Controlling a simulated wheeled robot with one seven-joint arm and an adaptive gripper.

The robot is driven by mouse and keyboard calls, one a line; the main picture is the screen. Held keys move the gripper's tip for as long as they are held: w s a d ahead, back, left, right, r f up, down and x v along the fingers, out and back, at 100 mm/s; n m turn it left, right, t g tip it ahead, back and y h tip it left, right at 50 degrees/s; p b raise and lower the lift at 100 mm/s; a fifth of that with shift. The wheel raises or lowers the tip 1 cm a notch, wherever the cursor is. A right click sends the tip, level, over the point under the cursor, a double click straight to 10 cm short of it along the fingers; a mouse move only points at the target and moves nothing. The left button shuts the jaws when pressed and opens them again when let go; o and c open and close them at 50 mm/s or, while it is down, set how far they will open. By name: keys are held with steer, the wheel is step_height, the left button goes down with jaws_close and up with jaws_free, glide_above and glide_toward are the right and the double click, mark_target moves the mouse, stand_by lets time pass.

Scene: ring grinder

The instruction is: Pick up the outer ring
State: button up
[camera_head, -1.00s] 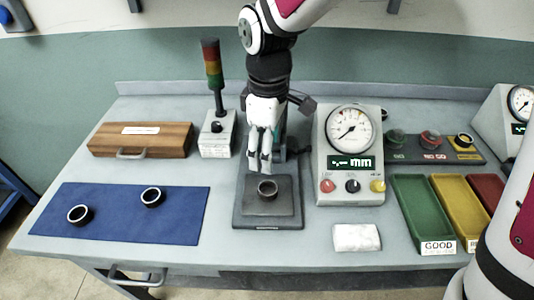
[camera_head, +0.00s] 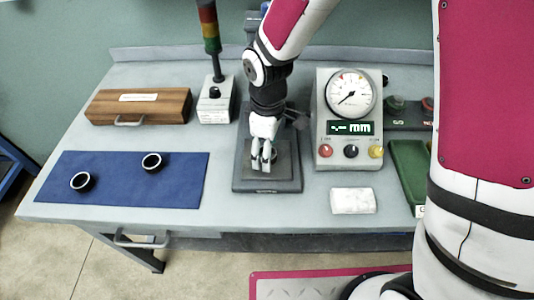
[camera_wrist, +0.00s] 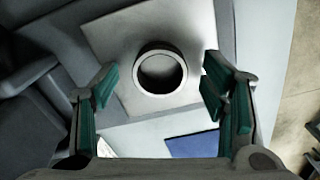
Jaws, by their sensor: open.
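A dark ring (camera_wrist: 160,46) lies flat on a light grey plate (camera_wrist: 110,35) of the bench fixture, seen from above in the wrist view. My gripper (camera_wrist: 160,82) is open, with one green-padded finger to the left and one to the right of the ring; neither visibly touches it. In the head view my gripper (camera_head: 263,162) points down over the dark fixture base (camera_head: 268,186) and mostly hides the ring there. Two more dark rings with bright rims lie on the blue mat, one at the left (camera_head: 81,190) and one further right (camera_head: 151,170).
The blue mat (camera_head: 115,188) lies on the left of the bench. A wooden case (camera_head: 140,108) and a signal tower (camera_head: 216,100) stand behind. A dial gauge box (camera_head: 348,130) stands right of the fixture, with a white cloth (camera_head: 352,200) in front and a green tray (camera_head: 408,165) beyond.

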steer(key=c, duration=1.4)
steer(key=shift+c, duration=0.2)
steer(key=shift+r, duration=0.15)
